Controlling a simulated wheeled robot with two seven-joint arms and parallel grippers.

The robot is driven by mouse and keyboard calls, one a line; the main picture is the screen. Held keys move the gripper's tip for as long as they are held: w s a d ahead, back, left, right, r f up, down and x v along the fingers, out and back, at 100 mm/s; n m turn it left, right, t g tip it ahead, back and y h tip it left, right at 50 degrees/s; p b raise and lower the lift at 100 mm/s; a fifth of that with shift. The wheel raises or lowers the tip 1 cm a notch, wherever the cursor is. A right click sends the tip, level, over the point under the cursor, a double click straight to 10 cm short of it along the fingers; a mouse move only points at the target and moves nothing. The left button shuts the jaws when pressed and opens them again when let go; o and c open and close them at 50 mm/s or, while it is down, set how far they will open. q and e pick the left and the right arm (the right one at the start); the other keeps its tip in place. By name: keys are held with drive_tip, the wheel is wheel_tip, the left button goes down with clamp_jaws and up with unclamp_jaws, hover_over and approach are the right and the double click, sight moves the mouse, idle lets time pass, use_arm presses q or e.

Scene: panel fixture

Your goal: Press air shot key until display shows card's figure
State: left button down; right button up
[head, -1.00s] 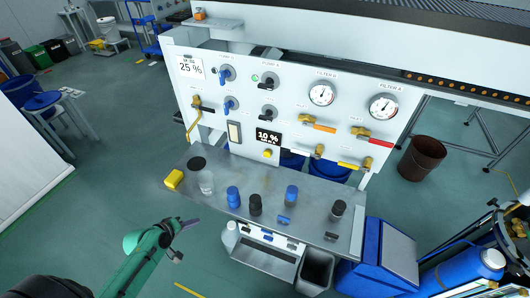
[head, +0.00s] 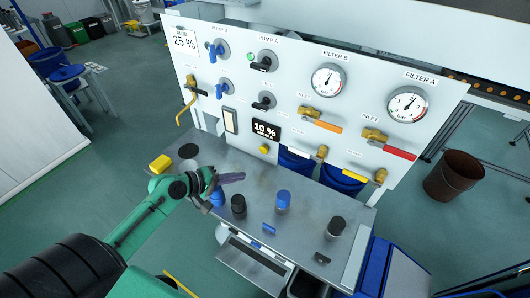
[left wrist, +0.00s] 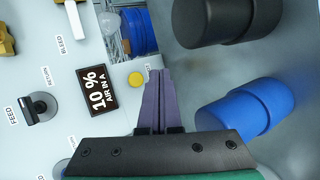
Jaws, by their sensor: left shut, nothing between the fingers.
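The display (head: 265,131) on the white panel reads "10 %" with "AIR IN A" below it; it also shows in the left wrist view (left wrist: 97,91). The card (head: 184,40) at the panel's upper left reads "25 %". The yellow round key (head: 264,149) sits just below the display, and in the left wrist view (left wrist: 135,79) it is just left of my fingertips. My left gripper (head: 232,177) is shut and empty, above the shelf, apart from the key. It also shows in the left wrist view (left wrist: 157,80). My right gripper is not in view.
Valves with orange (head: 320,122) and red (head: 396,151) handles stick out of the panel. A brown bin (head: 455,176) stands at right.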

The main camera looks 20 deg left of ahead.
sight(265, 149)
use_arm(q)
drive_tip(key=shift+w+d+f, duration=0.1)
drive_tip(key=shift+w+d, duration=0.05)
drive_tip(key=shift+w, duration=0.15)
drive_tip(key=w, duration=0.1)
drive_tip(key=w+b, duration=0.2)
drive_tip(key=shift+d+f, duration=0.2)
drive_tip(key=shift+d, duration=0.05)
drive_tip(key=w, duration=0.1)
drive_tip(key=w+b, duration=0.1)
drive_tip(key=w, duration=0.1)
drive_tip(key=w+b, duration=0.1)
drive_tip(key=shift+w+d+r, duration=0.15)
drive_tip(key=shift+w+d, duration=0.15)
drive_tip(key=shift+w, duration=0.55)
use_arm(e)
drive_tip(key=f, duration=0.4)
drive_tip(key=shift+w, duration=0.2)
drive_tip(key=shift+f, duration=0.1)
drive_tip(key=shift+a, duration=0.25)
use_arm(q)
drive_tip(key=shift+d+r, duration=0.1)
